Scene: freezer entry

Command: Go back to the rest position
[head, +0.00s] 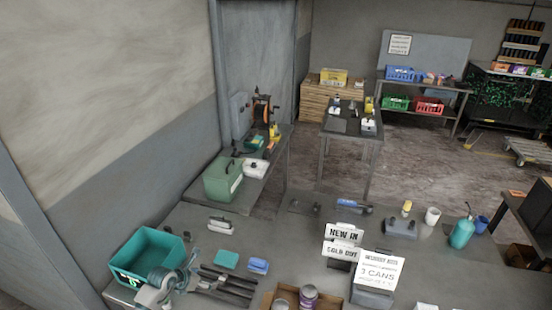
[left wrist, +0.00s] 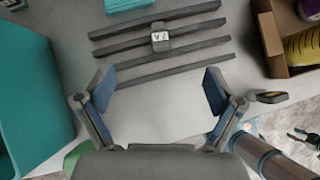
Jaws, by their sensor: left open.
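My left gripper (head: 178,277) is at the lower left of the head view, over the near table beside a teal bin (head: 124,274). In the left wrist view the left gripper (left wrist: 158,88) has its two blue-padded fingers spread wide, with nothing between them. Dark grey bars (head: 226,283) lie on the table to its right; the bars (left wrist: 130,50) also lie just beyond the fingertips in the left wrist view, with a small block marked V2 (left wrist: 160,37) on them. My right gripper is not in view.
A cardboard box (head: 268,301) with cans stands right of the bars; it shows at the upper right of the left wrist view (left wrist: 270,35). A teal block (head: 226,259), a blue item (head: 258,266) and sign stands (head: 376,278) are on the table.

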